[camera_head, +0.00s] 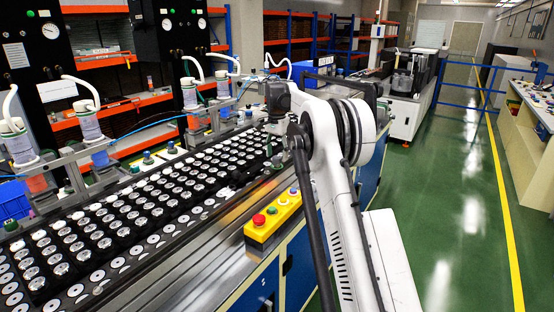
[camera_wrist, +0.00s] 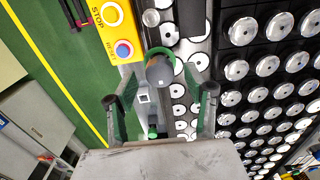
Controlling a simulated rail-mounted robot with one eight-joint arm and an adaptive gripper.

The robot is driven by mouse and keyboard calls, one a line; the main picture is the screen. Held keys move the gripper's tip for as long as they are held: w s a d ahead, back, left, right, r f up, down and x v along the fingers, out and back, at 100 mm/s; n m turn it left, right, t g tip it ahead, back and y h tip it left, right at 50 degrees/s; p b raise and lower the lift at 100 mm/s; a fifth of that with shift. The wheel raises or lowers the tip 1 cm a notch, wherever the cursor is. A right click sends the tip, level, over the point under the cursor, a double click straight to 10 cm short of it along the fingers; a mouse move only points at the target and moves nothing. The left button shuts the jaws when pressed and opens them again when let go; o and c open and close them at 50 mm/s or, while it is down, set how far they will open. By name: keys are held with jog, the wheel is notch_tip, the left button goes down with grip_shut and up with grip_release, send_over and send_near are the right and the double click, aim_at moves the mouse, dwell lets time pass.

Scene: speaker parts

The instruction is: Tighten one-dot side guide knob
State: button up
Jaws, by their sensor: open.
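A grey round knob (camera_wrist: 160,70) shows in the wrist view, with a green ring partly around its far side. It sits on a grey bracket along the conveyor's edge, with a small pale square mark (camera_wrist: 143,97) on it; I cannot make out its dots. My gripper (camera_wrist: 163,82) is open, with one finger on each side of the knob and gaps between. I cannot tell how far above the knob the fingers are. In the head view my gripper (camera_head: 275,125) is small and partly hidden by my arm, over the conveyor's near edge.
The conveyor carries rows of round speaker parts (camera_head: 120,205). A yellow button box with a red stop button (camera_head: 259,220) is mounted on the near edge; it also shows in the wrist view (camera_wrist: 118,35). Pumps with white hoses (camera_head: 88,118) stand along the far side. The green aisle floor is clear.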

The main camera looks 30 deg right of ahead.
aim_at(277, 157)
notch_tip(277, 157, up, 10)
jog(key=shift+f, duration=0.2)
dwell(0.6)
